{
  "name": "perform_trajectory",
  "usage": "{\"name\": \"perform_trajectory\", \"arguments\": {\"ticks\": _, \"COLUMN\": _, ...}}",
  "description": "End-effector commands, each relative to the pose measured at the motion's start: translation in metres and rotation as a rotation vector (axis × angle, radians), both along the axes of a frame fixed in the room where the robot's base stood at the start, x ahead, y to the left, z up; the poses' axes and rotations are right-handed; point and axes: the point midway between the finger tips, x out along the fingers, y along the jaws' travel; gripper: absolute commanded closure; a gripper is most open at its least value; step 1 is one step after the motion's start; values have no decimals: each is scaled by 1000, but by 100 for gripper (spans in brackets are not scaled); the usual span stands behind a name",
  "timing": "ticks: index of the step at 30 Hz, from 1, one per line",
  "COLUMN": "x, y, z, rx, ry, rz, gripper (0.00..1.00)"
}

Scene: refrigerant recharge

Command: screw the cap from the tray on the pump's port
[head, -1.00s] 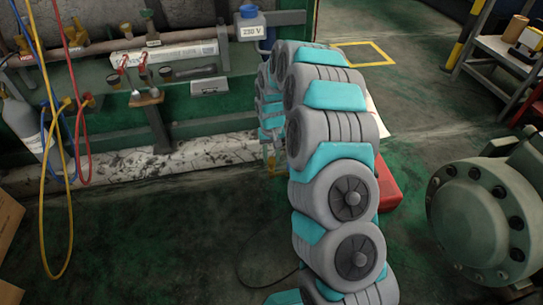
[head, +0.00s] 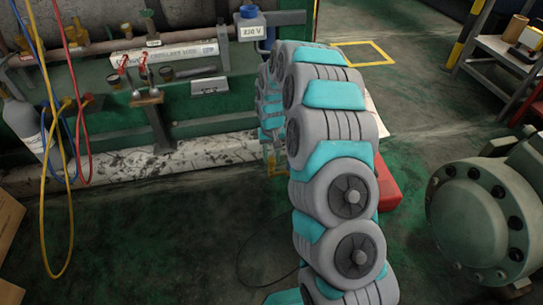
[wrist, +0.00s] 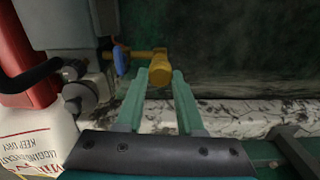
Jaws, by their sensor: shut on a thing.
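In the wrist view, my gripper (wrist: 169,74) points its two green fingers at a brass fitting (wrist: 140,56) on the side of a grey body, which looks like the pump (wrist: 72,50). The fitting's round brass end (wrist: 158,70) is at the fingertips, nearer the left one. I cannot clearly tell the cap from this brass end. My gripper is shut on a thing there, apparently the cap. A blue lever (wrist: 121,60) sits beside the fitting. In the head view, my arm hides most of the pump and the gripper's tips. I cannot make out the tray.
A red item (wrist: 18,55) and a white labelled container (wrist: 35,140) stand left of the fingers. A pale ledge (head: 165,160) runs along the wall. Yellow and red hoses (head: 45,200) hang at the left. A large flanged machine (head: 475,215) stands at the right. Open floor (head: 170,240) lies in front.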

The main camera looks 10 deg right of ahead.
Motion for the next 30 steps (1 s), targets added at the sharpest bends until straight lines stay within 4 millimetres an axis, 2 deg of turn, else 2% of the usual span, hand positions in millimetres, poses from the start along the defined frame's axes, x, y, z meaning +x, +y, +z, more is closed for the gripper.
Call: {"name": "perform_trajectory", "arguments": {"ticks": 30, "x": 0, "y": 0, "z": -13, "rx": 0, "ry": 0, "rz": 0, "gripper": 100}}
